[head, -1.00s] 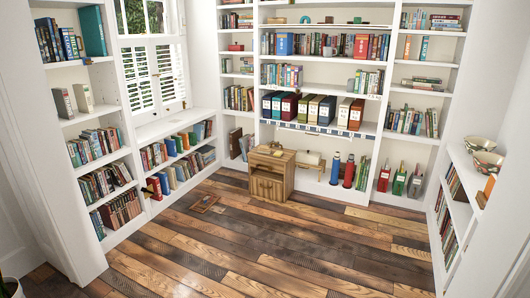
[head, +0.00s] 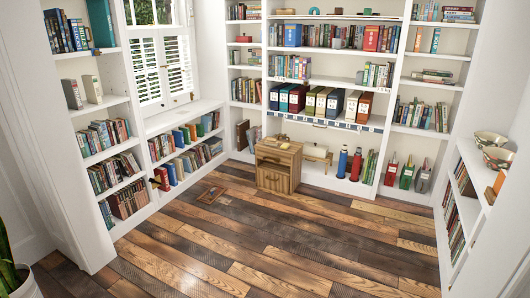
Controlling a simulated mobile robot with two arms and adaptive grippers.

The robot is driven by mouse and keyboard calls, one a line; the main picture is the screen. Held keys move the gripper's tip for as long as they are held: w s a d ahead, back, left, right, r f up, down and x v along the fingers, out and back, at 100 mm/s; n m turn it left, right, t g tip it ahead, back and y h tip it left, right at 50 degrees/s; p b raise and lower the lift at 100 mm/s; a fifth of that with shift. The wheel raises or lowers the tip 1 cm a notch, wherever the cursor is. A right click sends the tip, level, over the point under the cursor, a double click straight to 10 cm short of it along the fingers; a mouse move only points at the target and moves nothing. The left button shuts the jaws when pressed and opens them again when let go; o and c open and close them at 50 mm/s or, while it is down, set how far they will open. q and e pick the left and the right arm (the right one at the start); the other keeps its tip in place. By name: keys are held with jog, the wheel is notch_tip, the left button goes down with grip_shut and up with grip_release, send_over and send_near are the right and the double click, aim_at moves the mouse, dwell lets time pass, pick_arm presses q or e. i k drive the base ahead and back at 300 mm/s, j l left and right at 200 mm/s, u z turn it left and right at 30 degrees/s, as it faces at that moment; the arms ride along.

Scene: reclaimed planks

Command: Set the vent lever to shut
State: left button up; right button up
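A small flat brown rectangular piece (head: 212,194) lies on the plank floor at the middle left, in front of the left shelves. It may be a floor vent, but it is too small to tell, and I cannot make out a lever or its setting. Neither of my grippers is in the head view.
A small wooden cabinet (head: 278,166) stands on the floor before the back bookcase. White shelves line the left, back and right walls. A potted plant (head: 15,268) is at the lower left. Two bowls (head: 493,148) sit at the right. The middle of the plank floor (head: 270,230) is clear.

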aim_at(151, 180)
jog(key=i+u, duration=0.35)
jog(key=i, duration=2.35)
